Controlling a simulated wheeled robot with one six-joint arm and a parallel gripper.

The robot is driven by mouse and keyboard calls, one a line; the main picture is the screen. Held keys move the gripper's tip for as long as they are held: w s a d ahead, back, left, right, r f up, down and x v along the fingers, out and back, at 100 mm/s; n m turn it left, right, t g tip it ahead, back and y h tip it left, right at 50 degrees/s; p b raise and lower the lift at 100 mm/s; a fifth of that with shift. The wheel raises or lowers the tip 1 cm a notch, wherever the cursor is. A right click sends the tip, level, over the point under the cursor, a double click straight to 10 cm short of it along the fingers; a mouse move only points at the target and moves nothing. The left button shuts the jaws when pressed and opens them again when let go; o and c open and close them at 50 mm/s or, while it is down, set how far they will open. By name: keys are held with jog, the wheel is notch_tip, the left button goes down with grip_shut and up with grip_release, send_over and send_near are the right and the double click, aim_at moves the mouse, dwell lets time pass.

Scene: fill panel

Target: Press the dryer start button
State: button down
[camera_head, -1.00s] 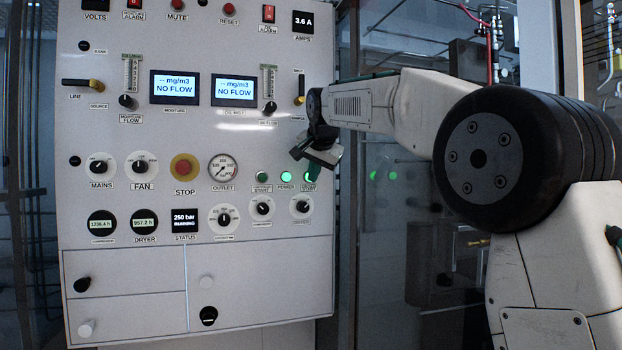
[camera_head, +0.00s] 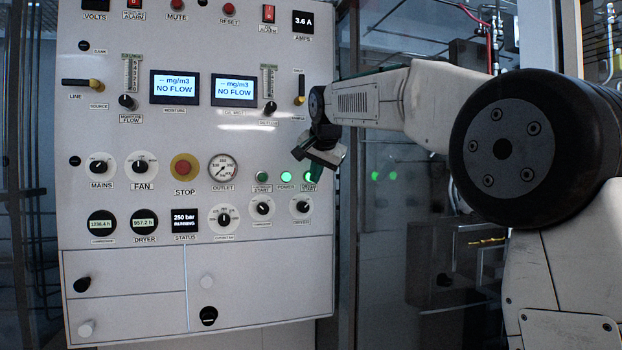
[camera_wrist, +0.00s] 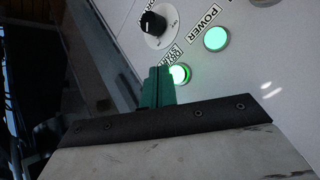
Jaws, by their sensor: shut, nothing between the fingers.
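The dryer start button (camera_head: 308,177) is a small green button at the right end of a row near the panel's right edge. My gripper (camera_head: 314,169) is right in front of it and hides part of it. In the wrist view the button (camera_wrist: 181,74) glows green, with its label above it. The green fingertips of my gripper (camera_wrist: 158,72) are shut with nothing between them and overlap the button's left side. I cannot tell whether they touch it.
The lit power button (camera_head: 286,177) is just left, with another start button (camera_head: 262,177) beyond it. The red stop button (camera_head: 184,168) is further left. A rotary knob (camera_head: 302,207) sits below. Glass and pipework stand right of the panel.

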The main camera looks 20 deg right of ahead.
jog(key=s, duration=0.5)
dwell(0.3)
dwell(0.7)
jog(key=s+f+n+g, duration=0.2)
jog(key=s+f+n, duration=0.15)
jog(key=f, duration=0.45)
jog(key=s+f+n+g, duration=0.1)
jog(key=s+f, duration=0.6)
jog(key=s, duration=0.6)
jog(key=s+f+n+g, duration=0.2)
jog(key=s+f, duration=0.6)
jog(key=s, duration=0.6)
jog(key=s+f+n+g+y, duration=0.1)
jog(key=s+f, duration=0.6)
jog(key=s, duration=0.7)
jog(key=shift+d+f+n+g, duration=0.3)
jog(key=shift+n+g, duration=0.25)
jog(key=shift+g, duration=0.15)
jog(key=c, duration=2.1)
grip_release()
jog(key=shift+c, duration=0.2)
